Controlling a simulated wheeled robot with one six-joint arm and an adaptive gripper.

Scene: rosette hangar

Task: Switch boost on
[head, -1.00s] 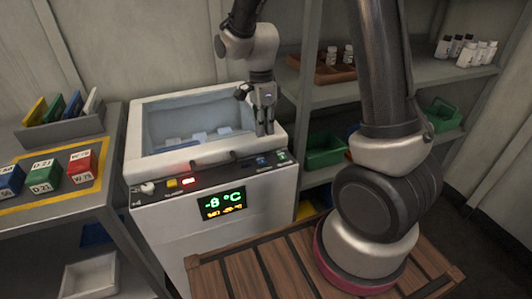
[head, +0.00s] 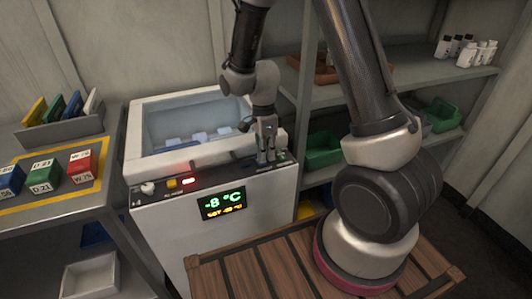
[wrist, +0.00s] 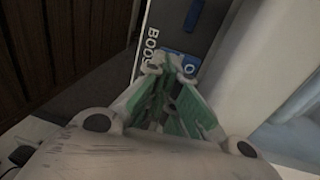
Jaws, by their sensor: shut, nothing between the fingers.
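The chest freezer (head: 165,235) has a dark control strip along its front top edge. My gripper (head: 266,161) is shut and empty, pointing down at the right part of that strip, and covers the blue switch there in the head view. In the wrist view my fingertips (wrist: 172,64) are together at the blue boost switch (wrist: 189,66), which shows a white "O" mark and is partly hidden by them. A white label (wrist: 152,40) beginning "BOO" lies beside it. I cannot tell whether the fingertips touch the switch, or which way it is set.
The freezer display (head: 223,204) reads -8 °C in green. A red light (head: 188,181), a yellow button (head: 172,184) and a white knob (head: 148,188) sit on the strip's left. Left is a table with coloured blocks (head: 80,166); right are shelves with a green bin (head: 322,149).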

